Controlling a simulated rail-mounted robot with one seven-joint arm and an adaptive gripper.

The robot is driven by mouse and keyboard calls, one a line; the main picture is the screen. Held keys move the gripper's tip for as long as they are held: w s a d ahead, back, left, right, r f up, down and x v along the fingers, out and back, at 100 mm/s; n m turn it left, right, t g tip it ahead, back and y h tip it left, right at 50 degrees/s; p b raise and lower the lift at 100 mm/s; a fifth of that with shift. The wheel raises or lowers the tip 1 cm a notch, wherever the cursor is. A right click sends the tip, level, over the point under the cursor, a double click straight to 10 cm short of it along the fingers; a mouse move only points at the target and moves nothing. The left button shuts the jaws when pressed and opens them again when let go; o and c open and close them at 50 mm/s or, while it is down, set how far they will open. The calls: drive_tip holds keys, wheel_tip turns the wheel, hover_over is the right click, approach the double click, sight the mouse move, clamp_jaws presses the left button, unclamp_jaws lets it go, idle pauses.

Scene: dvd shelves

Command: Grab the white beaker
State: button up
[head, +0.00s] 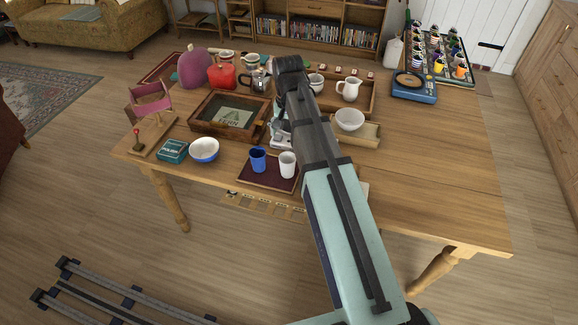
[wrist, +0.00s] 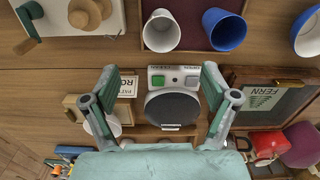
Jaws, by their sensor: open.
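The white beaker (head: 288,164) stands upright on a dark maroon tray (head: 258,183) at the table's near edge, just right of a blue beaker (head: 258,159). In the wrist view the white beaker (wrist: 161,32) is at the top centre, its open mouth showing, with the blue beaker (wrist: 224,28) to its right. My gripper (wrist: 160,72) is open and empty. Its two fingers spread wide over a scale with a round dark plate (wrist: 172,108). The white beaker lies beyond the fingertips, apart from them. In the head view my arm hides the gripper.
A white bowl with blue outside (head: 204,150) and a teal box (head: 173,150) stand left of the tray. A framed wooden case (head: 197,118) lies behind. A white bowl (head: 349,120) stands on a wooden box right of my arm. The table's right side is largely clear.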

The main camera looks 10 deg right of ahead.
sight(287, 165)
wheel_tip(287, 165, down, 10)
drive_tip(key=shift+r+p, duration=0.15)
drive_tip(key=shift+p, duration=0.7)
drive_tip(key=shift+a+f+p, duration=0.15)
drive_tip(key=shift+f+p, duration=0.7)
drive_tip(key=shift+f, duration=1.8)
drive_tip(key=c, duration=1.2)
